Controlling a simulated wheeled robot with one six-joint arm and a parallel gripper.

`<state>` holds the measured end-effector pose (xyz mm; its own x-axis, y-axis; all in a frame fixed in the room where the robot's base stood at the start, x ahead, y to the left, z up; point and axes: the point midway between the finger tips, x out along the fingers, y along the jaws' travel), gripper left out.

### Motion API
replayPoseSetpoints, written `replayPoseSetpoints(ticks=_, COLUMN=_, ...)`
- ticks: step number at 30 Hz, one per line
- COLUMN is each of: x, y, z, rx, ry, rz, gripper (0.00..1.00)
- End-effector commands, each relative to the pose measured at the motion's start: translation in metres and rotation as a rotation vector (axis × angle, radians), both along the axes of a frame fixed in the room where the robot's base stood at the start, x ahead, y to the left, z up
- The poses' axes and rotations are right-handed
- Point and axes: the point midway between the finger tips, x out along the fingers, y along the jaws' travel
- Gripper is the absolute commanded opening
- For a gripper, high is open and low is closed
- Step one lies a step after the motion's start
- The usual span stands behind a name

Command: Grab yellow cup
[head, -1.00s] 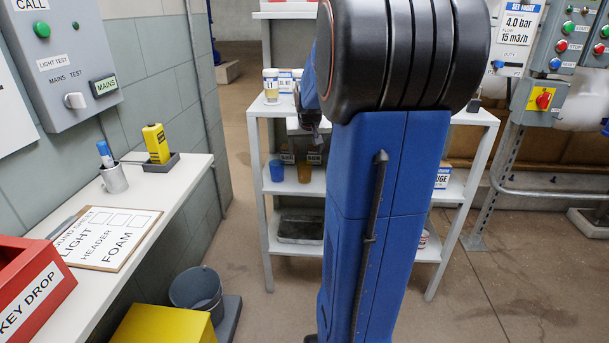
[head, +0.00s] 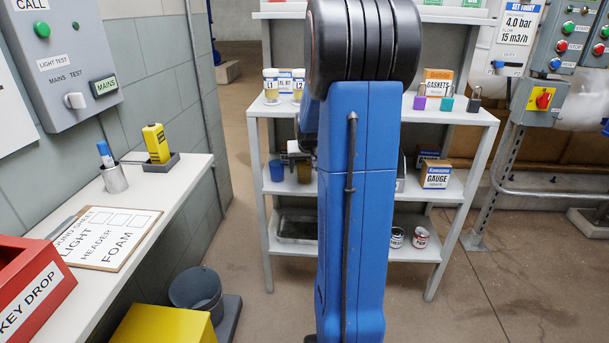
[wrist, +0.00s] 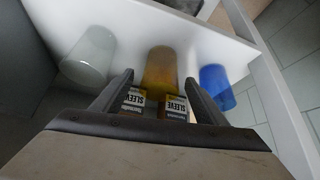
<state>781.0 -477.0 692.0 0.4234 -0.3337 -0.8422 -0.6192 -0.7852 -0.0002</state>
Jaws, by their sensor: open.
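The yellow cup (wrist: 160,66), amber and see-through, stands on the middle shelf board (wrist: 130,20). In the head view the yellow cup (head: 304,172) shows partly, beside my arm. My gripper (wrist: 160,77) is open and empty, its two fingers pointing at the yellow cup, which appears between the fingertips in the wrist view. I cannot tell whether they touch it. In the head view my arm hides most of the gripper.
A blue cup (wrist: 217,84) stands to one side of the yellow cup and a clear cup (wrist: 90,55) to the other. Sleeve boxes (wrist: 173,105) show between my fingers. A shelf upright (wrist: 280,110) is near the blue cup.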

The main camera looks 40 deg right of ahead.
Motion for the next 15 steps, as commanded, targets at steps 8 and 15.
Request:
replayPoseSetpoints(ticks=8, x=0.009, y=-0.007, z=-0.016, rx=-0.001, ry=-0.002, rz=0.000, gripper=0.66)
replayPoseSetpoints(ticks=15, x=0.009, y=-0.007, z=-0.016, rx=-0.001, ry=-0.002, rz=0.000, gripper=0.42)
